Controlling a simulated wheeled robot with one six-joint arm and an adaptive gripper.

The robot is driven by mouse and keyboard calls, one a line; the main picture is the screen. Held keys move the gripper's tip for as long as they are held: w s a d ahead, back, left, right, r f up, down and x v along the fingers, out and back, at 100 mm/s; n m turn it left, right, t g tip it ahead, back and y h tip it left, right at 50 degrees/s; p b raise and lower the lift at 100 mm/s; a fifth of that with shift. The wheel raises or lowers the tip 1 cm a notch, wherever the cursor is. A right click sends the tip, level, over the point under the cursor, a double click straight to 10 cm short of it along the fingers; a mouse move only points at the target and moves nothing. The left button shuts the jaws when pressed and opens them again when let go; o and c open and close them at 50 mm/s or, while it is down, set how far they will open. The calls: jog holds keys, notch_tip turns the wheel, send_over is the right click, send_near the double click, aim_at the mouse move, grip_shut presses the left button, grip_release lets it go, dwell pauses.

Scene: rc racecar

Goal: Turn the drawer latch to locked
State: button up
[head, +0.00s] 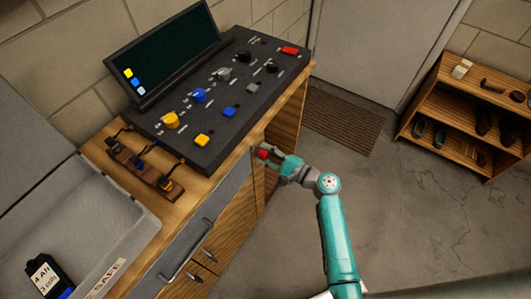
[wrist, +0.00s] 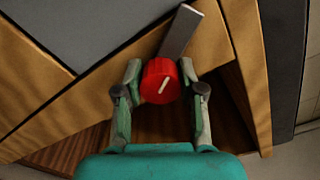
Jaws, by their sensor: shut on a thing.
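The drawer latch is a round red knob (wrist: 162,82) with a white pointer line and a grey metal bar (wrist: 180,33) beside it, reaching up and to the right in the wrist view. In the head view the red knob (head: 263,154) shows at the right end of the cabinet front. My gripper (wrist: 161,88) is shut on the red knob, with one finger on each side; it also shows in the head view (head: 268,156). The pointer line tilts up to the right in the wrist view. The grey drawer front (head: 208,213) lies left of the knob.
A black console (head: 215,90) with coloured knobs and a dark screen (head: 165,50) stands on the wooden counter. A grey tray (head: 90,225) is at the left. A shoe rack (head: 470,120) stands at the right. The concrete floor (head: 400,220) between is clear.

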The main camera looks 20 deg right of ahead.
jog(key=n, duration=0.7)
jog(key=shift+a+f, duration=0.1)
jog(key=n, duration=0.5)
jog(key=shift+s+f+n, duration=0.1)
jog(key=shift+n, duration=0.5)
jog(key=shift+s+f, duration=0.1)
jog(key=shift+f, duration=0.15)
jog(key=o, duration=1.1)
jog(key=shift+a, duration=0.1)
jog(key=shift+r, duration=0.1)
jog(key=shift+r, duration=0.1)
jog(key=shift+d, duration=0.2)
